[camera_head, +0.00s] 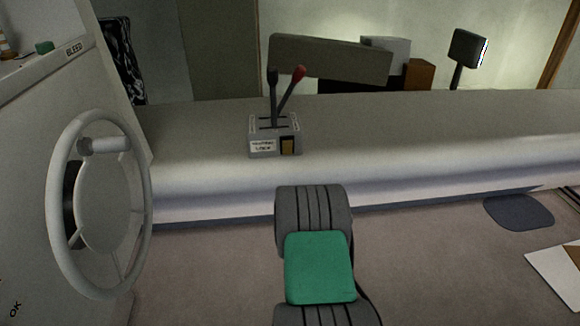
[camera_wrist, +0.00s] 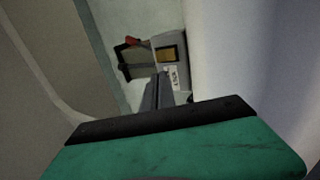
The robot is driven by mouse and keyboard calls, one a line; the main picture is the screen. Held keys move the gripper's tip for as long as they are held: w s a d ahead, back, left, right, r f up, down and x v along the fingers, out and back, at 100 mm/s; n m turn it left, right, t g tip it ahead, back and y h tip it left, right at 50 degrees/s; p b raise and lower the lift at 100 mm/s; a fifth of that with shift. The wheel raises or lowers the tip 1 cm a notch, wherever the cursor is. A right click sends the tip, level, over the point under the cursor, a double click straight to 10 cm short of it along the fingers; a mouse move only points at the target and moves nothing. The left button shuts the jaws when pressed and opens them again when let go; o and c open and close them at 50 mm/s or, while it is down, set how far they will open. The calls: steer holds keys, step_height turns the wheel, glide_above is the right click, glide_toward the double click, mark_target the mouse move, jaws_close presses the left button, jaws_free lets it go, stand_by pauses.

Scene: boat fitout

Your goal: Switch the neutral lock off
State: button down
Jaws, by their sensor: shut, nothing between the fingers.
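The control box (camera_head: 274,149) is a small grey unit on the ledge, with a black-knobbed lever (camera_head: 272,80) and a red-knobbed lever (camera_head: 298,76) standing on it. Its front has a white label reading "NEUTRAL LOCK" (camera_head: 262,146) and, to the right of it, an amber switch (camera_head: 289,145) in a dark frame. In the wrist view the amber switch (camera_wrist: 166,53) and red knob (camera_wrist: 132,41) show beyond the fingers. My gripper (camera_wrist: 158,88) is shut and empty, pointing towards the box. The head view does not show its fingertips. I cannot tell the switch's position.
A steering wheel (camera_head: 98,205) stands at the left beside a white panel. The long grey ledge (camera_head: 400,130) is clear right of the box. A grey board (camera_head: 330,58) stands behind it, and a dark stalked device (camera_head: 468,50) stands at the back right.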

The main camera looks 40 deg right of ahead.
mark_target(287, 145)
steer(key=x, duration=1.3)
steer(key=shift+w+d+r, duration=0.15)
steer(key=shift+w+d, duration=0.1)
steer(key=shift+r, duration=0.1)
